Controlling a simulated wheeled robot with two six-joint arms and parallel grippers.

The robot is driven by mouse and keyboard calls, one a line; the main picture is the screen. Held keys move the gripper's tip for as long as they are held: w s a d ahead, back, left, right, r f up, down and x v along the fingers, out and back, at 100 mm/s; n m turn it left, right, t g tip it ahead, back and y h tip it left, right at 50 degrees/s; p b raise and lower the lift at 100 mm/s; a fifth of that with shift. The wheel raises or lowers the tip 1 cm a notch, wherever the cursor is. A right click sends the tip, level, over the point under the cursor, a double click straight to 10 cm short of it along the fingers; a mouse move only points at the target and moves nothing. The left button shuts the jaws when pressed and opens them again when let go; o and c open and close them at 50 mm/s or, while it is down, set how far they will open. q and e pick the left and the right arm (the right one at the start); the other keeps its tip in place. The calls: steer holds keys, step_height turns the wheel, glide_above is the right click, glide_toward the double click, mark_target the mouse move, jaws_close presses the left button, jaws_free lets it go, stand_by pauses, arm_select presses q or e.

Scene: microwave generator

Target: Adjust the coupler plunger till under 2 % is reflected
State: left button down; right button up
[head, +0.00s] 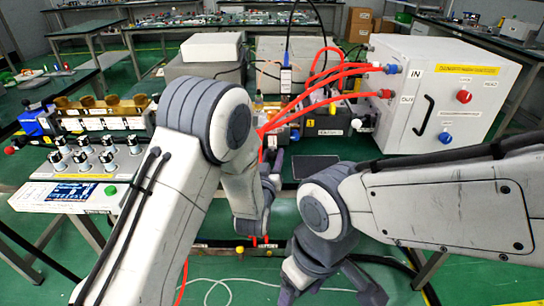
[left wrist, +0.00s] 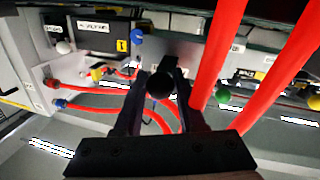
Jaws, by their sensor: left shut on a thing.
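My left gripper (head: 268,168) reaches to the bench behind my left arm in the head view. In the left wrist view, its two fingers stand on either side of a round black knob (left wrist: 160,85), apparently the coupler plunger's, and the gripper is shut on it. In the head view the knob is hidden. My right gripper (head: 330,289) is low in front of the bench, fingers spread, empty. A control panel (head: 120,163) with several knobs and a small lit blue display (head: 75,192) is at the left; its reading is too small to make out.
A white cabinet (head: 440,85) with IN and OUT labels stands at the right. Red hoses (head: 325,72) run from it past my left gripper and lie close beside it in the left wrist view (left wrist: 220,60). Grey boxes (head: 210,60) stand behind. A dark flat pad (head: 315,166) lies mid-bench.

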stand_by(0.5)
arm_select(q)
steer(key=shift+w+b, duration=0.6)
steer(key=shift+w, duration=0.15)
steer(key=c, duration=0.5)
jaws_free()
steer(key=shift+s, duration=0.1)
steer(key=shift+s, duration=0.3)
steer(key=s, duration=0.3)
steer(key=s+a, duration=0.1)
steer(key=s, duration=0.2)
steer(key=s+a, duration=0.1)
steer(key=s, duration=0.2)
steer(key=shift+s+b, duration=0.25)
steer(key=shift+b, duration=0.1)
